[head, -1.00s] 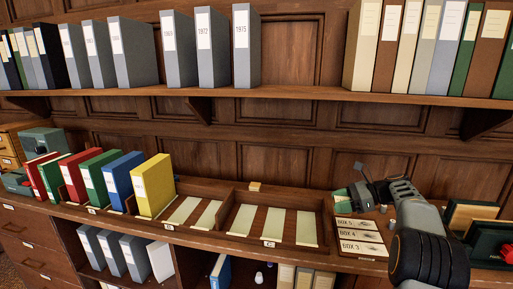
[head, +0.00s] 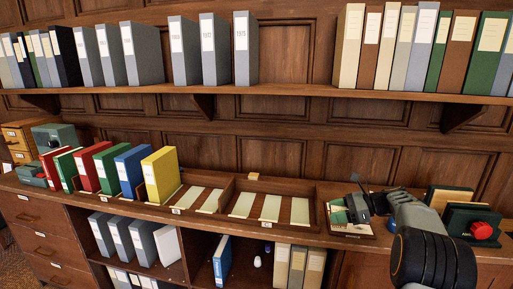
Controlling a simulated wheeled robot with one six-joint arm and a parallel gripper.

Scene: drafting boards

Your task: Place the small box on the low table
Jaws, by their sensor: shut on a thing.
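My gripper (head: 357,207) is at the right of the counter, at the end of my grey arm. It appears shut on a small green box with a pale face (head: 338,214), which shows just left of the jaws. My jaws hide part of the box. The box is in front of or over a pale card panel on the counter; I cannot tell whether it touches. No low table can be made out in the head view.
Coloured binders (head: 161,174) stand left on the wooden counter (head: 291,235). Pale-strip compartments (head: 270,207) fill its middle. A dark green item with a red knob (head: 482,230) is right of my arm. Grey and white binders stand on lower shelves, more on the upper shelf.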

